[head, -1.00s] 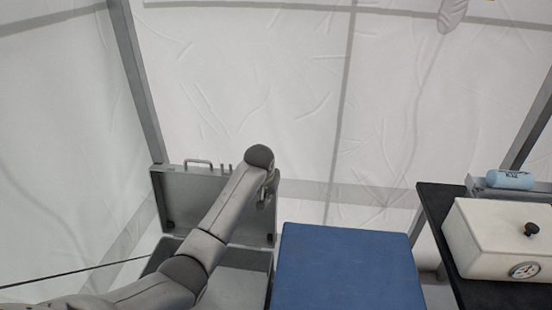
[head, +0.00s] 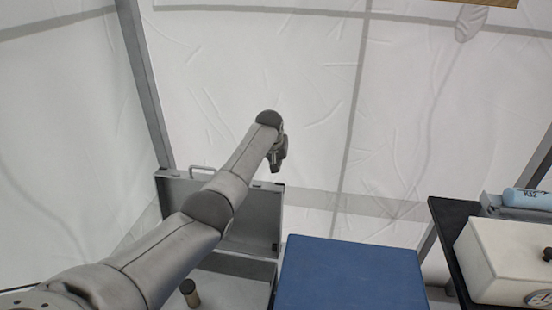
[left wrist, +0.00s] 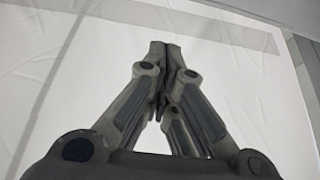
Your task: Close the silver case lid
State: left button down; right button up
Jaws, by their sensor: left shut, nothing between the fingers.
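The silver case (head: 235,291) stands open at the lower left of the head view. Its grey lid (head: 259,220) is upright at the back, with a handle (head: 202,168) on its top edge. My left arm crosses in front of the lid and hides part of it. My left gripper (head: 277,168) is near the lid's top right corner; I cannot tell whether it touches. In the left wrist view the left gripper (left wrist: 163,46) is shut, its fingertips together, with nothing between them. My right gripper is not in view.
A blue box top (head: 350,275) stands right of the case. A dark table (head: 450,235) at the right bears a white box with a gauge (head: 510,260) and a light blue roll (head: 525,198). A small cylinder (head: 189,292) shows in the case area. White tent walls stand behind.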

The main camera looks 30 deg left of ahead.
pick_arm(q)
jog(key=d+b+x, duration=0.1)
jog(key=b+x, duration=0.5)
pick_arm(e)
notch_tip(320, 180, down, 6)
pick_arm(q)
jog(key=shift+s+d+r+p, duration=0.1)
jog(key=shift+s+r+p, duration=0.1)
jog(key=shift+s+p, duration=0.7)
jog(key=shift+s+r+p, duration=0.2)
jog(key=shift+s+p, duration=0.25)
jog(key=shift+p, duration=0.85)
jog(key=shift+s+d+r+p, duration=0.1)
jog(key=shift+s+r+p, duration=0.1)
jog(key=shift+s+p, duration=0.7)
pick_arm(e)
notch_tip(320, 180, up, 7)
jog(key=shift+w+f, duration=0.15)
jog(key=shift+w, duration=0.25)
pick_arm(q)
jog(key=shift+w, duration=0.2)
